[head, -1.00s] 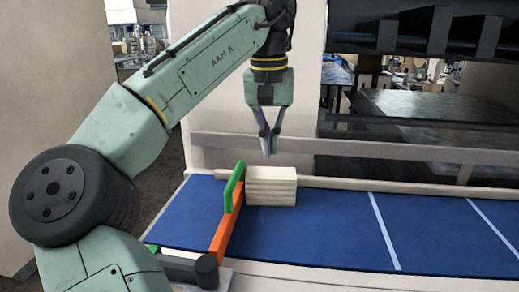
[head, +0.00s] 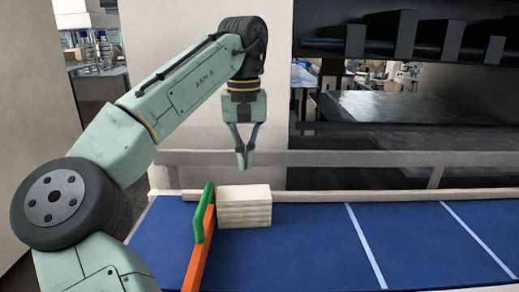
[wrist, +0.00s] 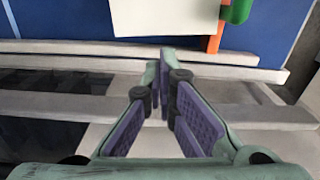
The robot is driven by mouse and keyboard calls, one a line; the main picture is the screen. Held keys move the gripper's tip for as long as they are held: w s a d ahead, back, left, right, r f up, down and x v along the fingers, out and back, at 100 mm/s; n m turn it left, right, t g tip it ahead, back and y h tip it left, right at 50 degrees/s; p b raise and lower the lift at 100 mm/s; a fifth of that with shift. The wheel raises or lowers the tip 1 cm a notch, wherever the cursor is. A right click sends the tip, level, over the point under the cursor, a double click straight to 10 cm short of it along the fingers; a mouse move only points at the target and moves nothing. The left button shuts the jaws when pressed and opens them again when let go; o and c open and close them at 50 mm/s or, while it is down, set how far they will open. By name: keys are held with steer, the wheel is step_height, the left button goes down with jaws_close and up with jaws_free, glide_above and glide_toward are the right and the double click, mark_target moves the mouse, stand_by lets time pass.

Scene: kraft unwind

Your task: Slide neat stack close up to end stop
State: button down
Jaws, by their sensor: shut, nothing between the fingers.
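The neat stack (head: 244,207) is a block of pale flat sheets on the blue belt, its layered edge facing the head camera. Its left end is right beside the end stop, an orange bar (head: 196,255) with a green pad (head: 204,212); any small gap is too fine to tell. In the wrist view the stack's pale top (wrist: 165,15) is at the top edge, with the green pad (wrist: 237,10) to its right. My gripper (head: 242,165) is shut and empty, pointing down above and behind the stack, apart from it.
The blue belt (head: 310,245) is clear to the right of the stack, with white cross lines (head: 370,245). A pale rail (head: 350,158) runs behind the belt, below dark machinery (head: 420,40). A pale wall panel stands behind my arm.

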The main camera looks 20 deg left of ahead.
step_height(320, 180, down, 6)
steer(key=shift+w+a+f, duration=0.1)
steer(key=shift+f, duration=0.05)
stand_by(0.4)
